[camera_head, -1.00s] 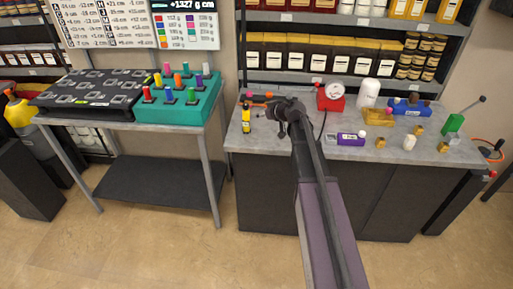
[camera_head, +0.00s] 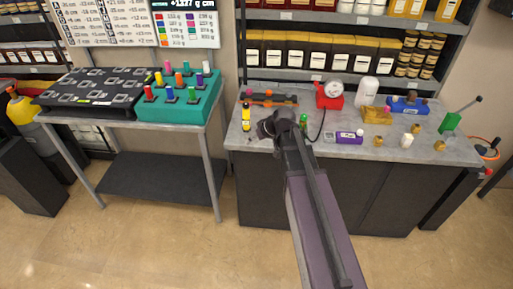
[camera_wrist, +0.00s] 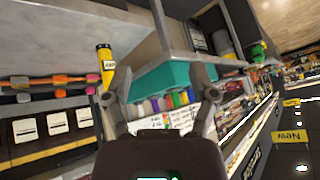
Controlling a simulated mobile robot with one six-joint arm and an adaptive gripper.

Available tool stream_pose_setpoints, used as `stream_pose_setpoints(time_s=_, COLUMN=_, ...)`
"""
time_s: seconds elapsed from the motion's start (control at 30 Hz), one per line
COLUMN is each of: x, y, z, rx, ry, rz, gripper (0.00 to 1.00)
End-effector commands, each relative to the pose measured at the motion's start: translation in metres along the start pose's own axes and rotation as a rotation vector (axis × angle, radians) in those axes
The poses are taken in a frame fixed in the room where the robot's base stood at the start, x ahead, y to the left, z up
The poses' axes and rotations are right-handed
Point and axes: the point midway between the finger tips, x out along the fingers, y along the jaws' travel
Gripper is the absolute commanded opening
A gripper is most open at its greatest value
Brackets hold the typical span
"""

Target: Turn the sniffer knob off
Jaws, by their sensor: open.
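A small upright yellow cylinder with a black top (camera_head: 246,117), which may be the sniffer, stands near the left front of the grey bench. I cannot make out a knob on it. In the wrist view the yellow cylinder (camera_wrist: 105,65) shows just left of my left fingertip, with a gap I cannot judge. My gripper (camera_head: 268,127) is over the bench's front left edge, right of and slightly below the cylinder in the head view. In the wrist view my gripper (camera_wrist: 160,78) has its fingers spread with nothing held between them.
Black-and-orange tools (camera_head: 268,98) lie behind my gripper. A red gauge (camera_head: 330,94), a white container (camera_head: 367,91), a purple block (camera_head: 350,137) and brass blocks stand to the right. A teal rack (camera_head: 180,103) sits on the separate left table.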

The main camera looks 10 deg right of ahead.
Motion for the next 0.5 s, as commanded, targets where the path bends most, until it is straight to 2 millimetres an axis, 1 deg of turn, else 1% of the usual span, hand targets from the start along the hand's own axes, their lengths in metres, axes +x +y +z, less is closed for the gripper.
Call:
stream_pose_setpoints(time_s=0.03, x=-0.004, y=-0.006, z=0.006, rx=0.010, ry=-0.022, rz=0.002, gripper=0.75)
stream_pose_setpoints(time_s=0.23, x=-0.012, y=-0.017, z=0.026, rx=0.052, ry=-0.105, rz=0.023, gripper=0.75)
stream_pose_setpoints(time_s=0.4, x=-0.016, y=-0.023, z=0.036, rx=0.077, ry=-0.150, rz=0.038, gripper=0.75)
stream_pose_setpoints(time_s=0.5, x=-0.017, y=-0.025, z=0.040, rx=0.084, ry=-0.163, rz=0.043, gripper=0.75)
